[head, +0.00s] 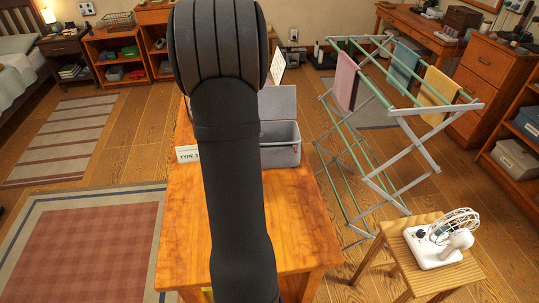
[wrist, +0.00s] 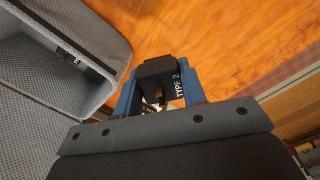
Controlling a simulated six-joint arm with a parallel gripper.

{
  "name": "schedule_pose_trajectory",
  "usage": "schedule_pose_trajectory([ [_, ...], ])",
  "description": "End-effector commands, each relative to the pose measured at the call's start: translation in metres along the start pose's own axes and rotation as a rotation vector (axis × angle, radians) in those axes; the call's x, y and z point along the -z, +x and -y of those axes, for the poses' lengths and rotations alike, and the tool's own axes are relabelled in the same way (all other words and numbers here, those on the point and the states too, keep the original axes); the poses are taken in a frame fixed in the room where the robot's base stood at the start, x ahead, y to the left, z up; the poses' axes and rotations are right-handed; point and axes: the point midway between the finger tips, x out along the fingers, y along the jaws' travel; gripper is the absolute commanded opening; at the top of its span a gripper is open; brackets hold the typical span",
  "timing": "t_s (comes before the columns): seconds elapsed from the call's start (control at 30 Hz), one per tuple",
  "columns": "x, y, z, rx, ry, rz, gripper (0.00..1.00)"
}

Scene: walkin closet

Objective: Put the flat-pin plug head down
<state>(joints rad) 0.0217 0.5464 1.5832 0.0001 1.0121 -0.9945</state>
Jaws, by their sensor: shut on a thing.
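In the wrist view my gripper (wrist: 160,82) has its two blue fingers shut on a black plug head (wrist: 155,67). A dark face beside it carries the white lettering "TYPE 2", and a small brass-coloured part shows between the fingers. The shape of the pins cannot be made out clearly. The plug head is held over or near the orange wooden table (wrist: 240,40); its height cannot be told. In the head view my arm hides the gripper and the plug head. A white card (head: 187,154) reading "TYPE 1" stands on the table, partly covered by my arm.
A grey open case (head: 284,152) stands on the table's right side; its padded inside shows in the wrist view (wrist: 35,100). The table front (head: 300,225) is clear. A drying rack (head: 375,130) and a stool (head: 425,250) with a white fan are to the right.

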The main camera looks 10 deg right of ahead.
Motion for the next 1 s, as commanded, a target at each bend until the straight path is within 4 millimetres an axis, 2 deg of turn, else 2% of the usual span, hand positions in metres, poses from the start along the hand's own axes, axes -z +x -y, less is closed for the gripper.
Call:
schedule_pose_trajectory([
  [0.4, 0.019, -0.009, -0.018, -0.001, 0.635, -0.001, 0.15],
  [0.6, 0.026, -0.011, -0.024, 0.000, 0.887, 0.000, 0.15],
  [0.87, 0.032, -0.015, -0.031, -0.001, 1.125, -0.002, 0.15],
  [0.93, 0.033, -0.017, -0.039, -0.001, 1.186, -0.002, 0.15],
  [1.0, 0.029, -0.017, -0.048, 0.000, 1.129, -0.001, 0.15],
])
